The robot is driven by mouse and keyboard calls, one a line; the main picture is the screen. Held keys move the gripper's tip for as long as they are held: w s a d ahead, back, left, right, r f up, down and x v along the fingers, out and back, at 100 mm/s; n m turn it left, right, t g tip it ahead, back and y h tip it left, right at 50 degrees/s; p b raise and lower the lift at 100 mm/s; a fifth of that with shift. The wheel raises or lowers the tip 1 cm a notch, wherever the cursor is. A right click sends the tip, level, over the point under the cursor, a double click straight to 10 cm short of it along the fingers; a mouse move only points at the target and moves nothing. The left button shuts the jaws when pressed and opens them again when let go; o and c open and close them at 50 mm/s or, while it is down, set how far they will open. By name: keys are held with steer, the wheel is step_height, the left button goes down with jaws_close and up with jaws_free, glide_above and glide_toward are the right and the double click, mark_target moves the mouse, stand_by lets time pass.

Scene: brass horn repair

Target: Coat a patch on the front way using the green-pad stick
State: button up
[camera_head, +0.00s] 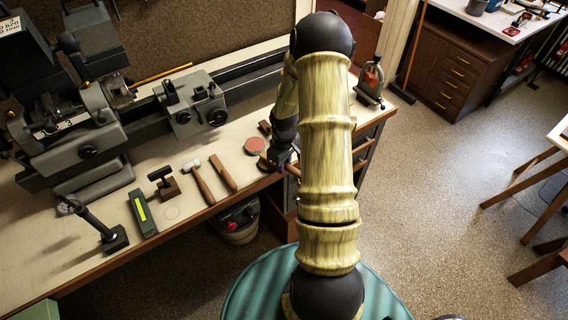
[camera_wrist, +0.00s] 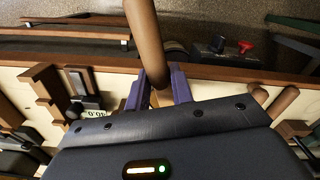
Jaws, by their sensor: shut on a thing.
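My gripper (camera_wrist: 164,88) is shut on a brown wooden stick (camera_wrist: 146,38), whose shaft passes between the two purple-blue fingers in the wrist view. No green pad shows on the visible part of the stick. The lathe bed (camera_head: 245,88), which bears the ways, runs from the left toward the upper right behind the gripper. My arm hides part of it. I cannot tell any coated patch.
On the bench (camera_head: 75,255) lie a round tin with a red top (camera_head: 255,146), a hammer (camera_head: 198,180), a wooden piece (camera_head: 223,172) and a dark green box with a yellow strip (camera_head: 143,213). A black stand (camera_head: 105,230) is at front left. A bucket (camera_head: 238,222) stands below.

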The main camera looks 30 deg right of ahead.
steer(key=shift+r+p, duration=2.1)
steer(key=shift+r, duration=0.7)
steer(key=shift+f, duration=0.1)
